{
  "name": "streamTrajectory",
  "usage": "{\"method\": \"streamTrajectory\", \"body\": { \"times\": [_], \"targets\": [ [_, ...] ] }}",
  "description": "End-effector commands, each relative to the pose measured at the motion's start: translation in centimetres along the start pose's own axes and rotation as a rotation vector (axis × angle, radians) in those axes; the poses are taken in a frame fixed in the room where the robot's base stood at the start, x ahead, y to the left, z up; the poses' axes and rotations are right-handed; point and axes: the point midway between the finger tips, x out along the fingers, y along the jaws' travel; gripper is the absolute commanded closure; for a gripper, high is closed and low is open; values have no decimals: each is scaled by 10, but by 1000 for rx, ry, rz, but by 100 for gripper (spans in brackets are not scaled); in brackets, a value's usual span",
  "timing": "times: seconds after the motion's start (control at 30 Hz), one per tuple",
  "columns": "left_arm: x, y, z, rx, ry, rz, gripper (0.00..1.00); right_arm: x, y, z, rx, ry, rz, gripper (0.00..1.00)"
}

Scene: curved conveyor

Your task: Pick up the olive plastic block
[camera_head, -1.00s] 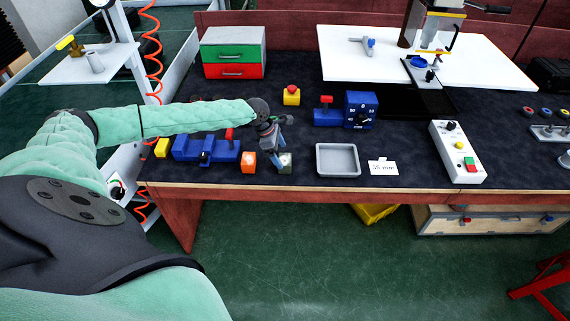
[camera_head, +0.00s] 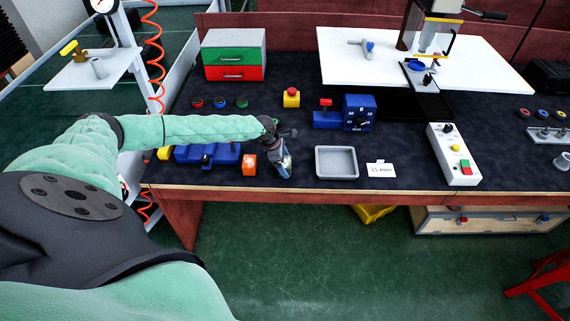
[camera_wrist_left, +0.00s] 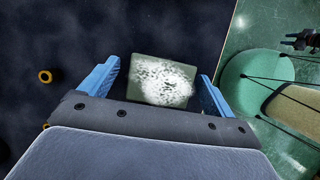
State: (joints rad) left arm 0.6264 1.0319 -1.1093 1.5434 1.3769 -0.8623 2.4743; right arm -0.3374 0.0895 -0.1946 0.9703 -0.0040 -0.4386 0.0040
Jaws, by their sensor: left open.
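The olive block (camera_wrist_left: 160,82) shows in the left wrist view as a dull grey-green square face with a large whitish speckled patch. It lies on the dark mat between the two blue fingers of my left gripper (camera_wrist_left: 159,72), with a gap on each side. In the head view my left gripper (camera_head: 284,168) points down at the front of the bench and hides most or all of the block. The left gripper is open.
An orange block (camera_head: 249,165) stands close to the left of the gripper. The bench's front edge is near.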

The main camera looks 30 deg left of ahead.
Motion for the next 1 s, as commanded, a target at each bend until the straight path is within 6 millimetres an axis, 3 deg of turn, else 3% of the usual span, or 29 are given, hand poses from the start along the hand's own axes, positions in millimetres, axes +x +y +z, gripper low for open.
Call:
{"method": "streamTrajectory", "body": {
  "times": [0.3, 0.57, 0.87, 1.0],
  "targets": [
    [4, 0, 0, 1, 0, 0, 13, 0, 0, 3, 0, 0, 0, 64],
    [4, 0, 0, 0, 0, 0, 62, 0, 1, 2, 0, 1, 1, 64],
    [2, 0, 0, 1, 0, 1, 62, 2, 3, 2, 0, -1, 2, 64],
    [-7, 0, 4, 1, 0, 1, 62, 5, 1, -5, 0, -2, 1, 64]
  ]
}}
